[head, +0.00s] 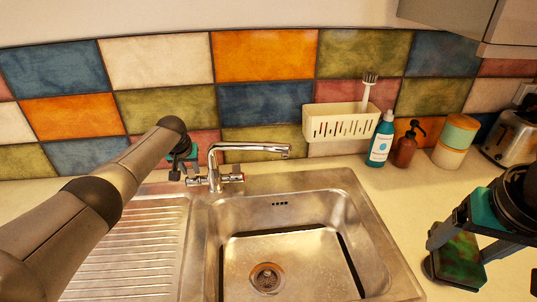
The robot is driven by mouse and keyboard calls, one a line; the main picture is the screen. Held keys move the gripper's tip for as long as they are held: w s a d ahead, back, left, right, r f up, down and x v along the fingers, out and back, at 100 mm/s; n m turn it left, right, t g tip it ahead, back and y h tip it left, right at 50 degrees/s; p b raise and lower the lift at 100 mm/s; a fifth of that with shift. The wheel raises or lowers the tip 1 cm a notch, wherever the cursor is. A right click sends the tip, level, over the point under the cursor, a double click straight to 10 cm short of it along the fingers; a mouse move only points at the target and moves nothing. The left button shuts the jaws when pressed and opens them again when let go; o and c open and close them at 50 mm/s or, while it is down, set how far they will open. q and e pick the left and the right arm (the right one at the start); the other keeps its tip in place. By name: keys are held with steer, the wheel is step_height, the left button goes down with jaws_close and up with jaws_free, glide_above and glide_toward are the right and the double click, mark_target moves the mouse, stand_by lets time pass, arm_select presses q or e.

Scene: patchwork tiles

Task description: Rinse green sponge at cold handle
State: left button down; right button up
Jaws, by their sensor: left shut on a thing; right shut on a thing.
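The chrome tap (215,165) stands behind the sink, its spout reaching right over the basin. Its left handle (196,180) is at my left gripper (181,170), which is shut on it; the arm partly hides the contact. I cannot tell from any marking which handle is cold. The right handle (234,177) is free. No water shows under the spout. My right gripper (464,243) is shut on the green sponge (458,262), over the counter right of the sink. The sponge looks dark, mottled green.
The steel sink (330,215) has an empty basin with a drain (266,279); its drainboard (130,255) is left. A cream caddy (340,128) with a brush (367,90), a teal bottle (381,140), a brown pump bottle (406,147), stacked canisters (453,145) and a toaster (513,135) line the back right.

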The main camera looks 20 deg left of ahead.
arm_select(q)
steer(key=p, duration=0.1)
steer(key=t+p, duration=0.1)
steer(key=p, duration=0.1)
steer(key=shift+s+d+r+y+p, duration=0.1)
steer(key=shift+s+d+y+p, duration=0.1)
steer(key=shift+s+y+p, duration=0.15)
arm_select(e)
step_height(320, 180, up, 4)
steer(key=shift+r, duration=0.2)
arm_select(q)
steer(key=shift+s+t+y+p, duration=0.1)
steer(key=shift+t+y+p, duration=0.15)
steer(key=shift+t+p, duration=0.45)
arm_select(e)
steer(key=shift+r, duration=0.8)
arm_select(q)
steer(key=c, duration=0.6)
jaws_free()
steer(key=shift+f, duration=0.2)
steer(key=shift+s+d+r, duration=0.1)
